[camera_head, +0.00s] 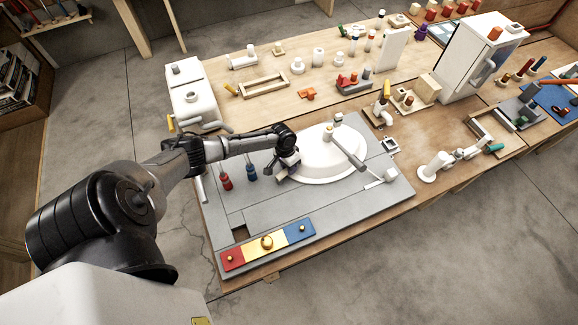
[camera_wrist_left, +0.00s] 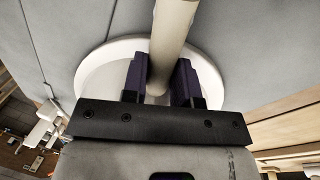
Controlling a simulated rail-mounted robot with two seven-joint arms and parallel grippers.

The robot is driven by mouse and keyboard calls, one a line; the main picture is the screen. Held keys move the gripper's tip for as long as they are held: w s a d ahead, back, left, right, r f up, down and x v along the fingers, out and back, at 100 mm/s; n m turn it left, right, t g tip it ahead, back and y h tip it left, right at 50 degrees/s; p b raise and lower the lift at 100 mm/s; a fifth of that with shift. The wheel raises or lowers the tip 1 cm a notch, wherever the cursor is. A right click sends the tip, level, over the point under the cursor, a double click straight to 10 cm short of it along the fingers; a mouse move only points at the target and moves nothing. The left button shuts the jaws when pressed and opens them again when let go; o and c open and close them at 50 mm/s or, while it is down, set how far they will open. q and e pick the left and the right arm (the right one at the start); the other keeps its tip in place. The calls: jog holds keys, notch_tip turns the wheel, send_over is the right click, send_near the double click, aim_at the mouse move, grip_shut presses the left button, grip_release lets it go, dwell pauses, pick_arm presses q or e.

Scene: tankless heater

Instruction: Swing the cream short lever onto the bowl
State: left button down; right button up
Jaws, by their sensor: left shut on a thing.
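The white round bowl (camera_head: 312,167) sits in a grey panel, and its rim also shows in the left wrist view (camera_wrist_left: 92,72). My left gripper (camera_head: 288,164) is at the bowl's left edge. In the left wrist view its purple fingers (camera_wrist_left: 160,80) are on both sides of a cream round bar, the cream short lever (camera_wrist_left: 173,32), and are shut on it. The lever runs upward out of that picture, with the bowl behind it. In the head view my gripper largely hides the held part. My right gripper is not in view.
A cream bar (camera_head: 347,150) with an upright post crosses the bowl's right side. Red (camera_head: 226,181) and blue (camera_head: 251,171) handled tools stand left of my gripper. A red, yellow and blue strip (camera_head: 267,243) lies at the panel's front. The grey panel's front middle is clear.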

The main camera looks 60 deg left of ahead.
pick_arm(q)
jog(key=c, duration=0.9)
grip_release()
jog(key=shift+a+r, duration=0.1)
jog(key=shift+r, duration=0.4)
notch_tip(320, 180, up, 13)
jog(key=a, duration=0.2)
jog(key=shift+s+a+f+p, duration=0.2)
jog(key=shift+s+p, duration=0.05)
jog(key=shift+p, duration=0.1)
